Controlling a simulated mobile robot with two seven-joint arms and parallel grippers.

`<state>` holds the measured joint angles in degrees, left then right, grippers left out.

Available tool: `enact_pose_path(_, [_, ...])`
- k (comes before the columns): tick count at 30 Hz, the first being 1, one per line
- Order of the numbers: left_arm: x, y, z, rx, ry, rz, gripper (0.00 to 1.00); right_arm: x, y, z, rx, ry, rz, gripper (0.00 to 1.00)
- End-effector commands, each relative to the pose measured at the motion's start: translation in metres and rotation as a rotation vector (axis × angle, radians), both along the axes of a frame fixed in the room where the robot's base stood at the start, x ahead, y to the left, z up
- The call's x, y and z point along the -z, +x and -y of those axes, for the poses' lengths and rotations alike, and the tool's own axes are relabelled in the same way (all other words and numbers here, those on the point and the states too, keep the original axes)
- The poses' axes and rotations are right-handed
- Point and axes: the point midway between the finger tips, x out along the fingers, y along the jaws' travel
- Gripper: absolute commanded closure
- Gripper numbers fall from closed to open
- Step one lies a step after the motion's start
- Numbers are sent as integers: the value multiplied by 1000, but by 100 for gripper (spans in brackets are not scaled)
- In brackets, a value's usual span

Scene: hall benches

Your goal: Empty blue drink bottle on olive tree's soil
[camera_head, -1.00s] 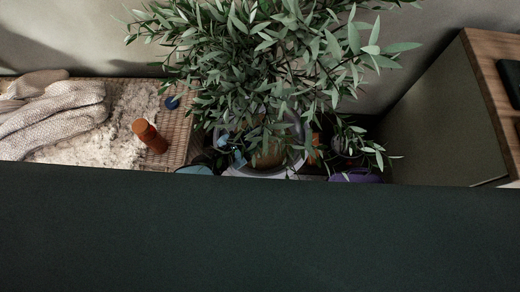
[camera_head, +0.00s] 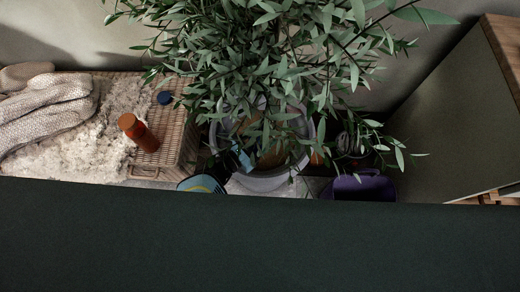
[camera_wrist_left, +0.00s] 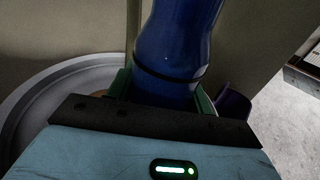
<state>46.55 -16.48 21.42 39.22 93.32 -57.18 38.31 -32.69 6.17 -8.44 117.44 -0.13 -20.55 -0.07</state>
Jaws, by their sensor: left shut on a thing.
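The blue drink bottle (camera_wrist_left: 180,40) is in my left gripper (camera_wrist_left: 163,88), whose fingers are shut around it. Its far end runs out of the top of the left wrist view, so its mouth is not seen. The olive tree (camera_head: 285,65) stands in a round grey pot (camera_head: 265,181), with brown soil (camera_head: 272,156) partly showing through the leaves. The pot's rim (camera_wrist_left: 28,105) and a thin stem (camera_wrist_left: 133,30) lie left of the bottle in the wrist view. Leaves hide much around the pot in the head view, and I cannot make out the bottle there. My right gripper is not in view.
A wicker bench (camera_head: 180,130) at left bears a fleece, a knitted blanket (camera_head: 45,110), an orange bottle (camera_head: 139,132) and a dark blue round item (camera_head: 165,98). A purple container (camera_head: 358,187) stands right of the pot. A cabinet (camera_head: 455,110) is at right.

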Motion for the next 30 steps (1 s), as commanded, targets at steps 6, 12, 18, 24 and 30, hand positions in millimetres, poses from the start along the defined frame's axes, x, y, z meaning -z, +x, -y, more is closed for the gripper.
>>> enact_pose_path(6, [-1,1,1,0,-7,3,79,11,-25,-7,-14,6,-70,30])
enact_pose_path(12, [-5,1,1,0,-6,3,79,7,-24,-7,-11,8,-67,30])
enact_pose_path(18, [-22,1,1,0,-6,5,79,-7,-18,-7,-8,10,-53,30])
enact_pose_path(24, [-40,1,1,0,-5,5,79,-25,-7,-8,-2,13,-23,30])
enact_pose_path(30, [-53,1,1,1,-6,3,79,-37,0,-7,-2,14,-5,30])
